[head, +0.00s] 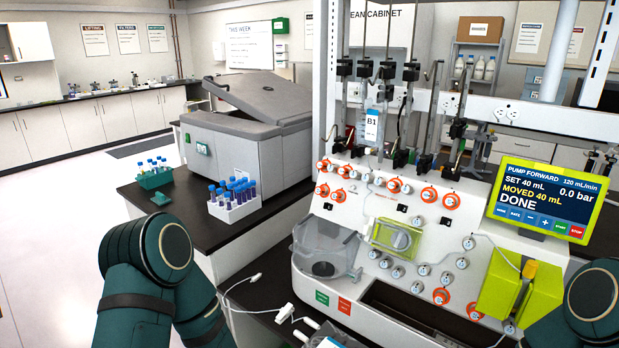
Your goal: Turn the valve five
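The cell processor (345,285) is a white machine with a sloped front panel. Its panel carries several small round valves with light knobs, some with orange rings, such as one at the upper row (428,194) and one at the lower right (441,296). Their numbers are too small to read, so I cannot tell which is valve five. My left arm comes in at the lower left.
A yellow-green framed screen (543,205) reads "PUMP FORWARD", "MOVED 40 mL" and "DONE". A clear-walled basin (325,247) juts from the machine's left. Upright rods with black clamps (388,70) stand behind. A tube rack (236,208) and grey centrifuge (250,130) are on the black bench.

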